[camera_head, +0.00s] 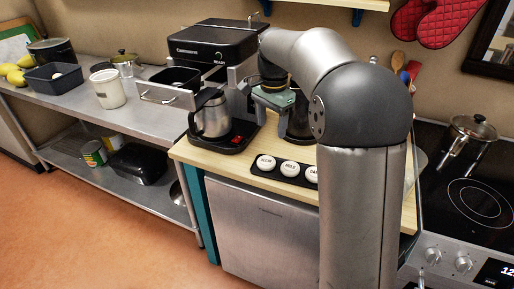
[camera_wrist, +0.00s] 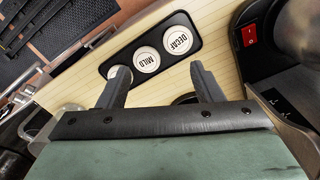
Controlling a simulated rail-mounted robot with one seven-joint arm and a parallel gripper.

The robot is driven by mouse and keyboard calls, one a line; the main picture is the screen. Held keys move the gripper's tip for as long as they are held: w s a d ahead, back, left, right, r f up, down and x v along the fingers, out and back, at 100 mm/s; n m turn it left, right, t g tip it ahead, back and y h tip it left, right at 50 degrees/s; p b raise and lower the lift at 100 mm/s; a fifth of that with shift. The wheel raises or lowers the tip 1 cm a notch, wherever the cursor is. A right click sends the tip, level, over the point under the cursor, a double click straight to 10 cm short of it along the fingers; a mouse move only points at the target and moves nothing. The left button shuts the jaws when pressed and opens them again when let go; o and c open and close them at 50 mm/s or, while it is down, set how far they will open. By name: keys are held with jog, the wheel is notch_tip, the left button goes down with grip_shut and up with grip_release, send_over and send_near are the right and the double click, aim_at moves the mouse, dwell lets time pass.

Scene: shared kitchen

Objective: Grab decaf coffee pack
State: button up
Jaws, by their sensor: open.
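The decaf coffee pack (camera_head: 266,162) is a round white pod lettered DECAF, at the left end of a black holder (camera_head: 254,170) on the wooden counter. In the wrist view the decaf pack (camera_wrist: 178,40) lies beyond the fingertips, nearer the right finger. The MILD pack (camera_wrist: 146,59) is beside it, and a third white pack (camera_wrist: 120,75) is partly hidden by the left finger. My gripper (camera_wrist: 160,69) is open with nothing between its fingers. In the head view, my gripper's green-topped body (camera_head: 273,98) is above and behind the holder; its fingertips cannot be made out.
A coffee maker base with a red switch (camera_head: 238,139) and a steel jug (camera_head: 211,116) stand left of the holder. The black coffee machine (camera_head: 213,40) is behind. A stove (camera_head: 470,190) lies to the right. Bare wooden counter (camera_head: 222,160) shows left of the holder.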

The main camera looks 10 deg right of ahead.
jog(key=w+m, duration=0.2)
jog(key=w, duration=0.2)
jog(key=p, duration=0.2)
send_over(266, 161)
jog(key=f, duration=1.1)
jog(key=shift+w+d, duration=0.15)
jog(key=shift+d, duration=0.1)
jog(key=shift+a+f+p, duration=0.2)
jog(key=shift+f+p, duration=0.5)
jog(key=shift+f, duration=2)
jog(key=shift+c, duration=0.3)
jog(key=c, duration=0.6)
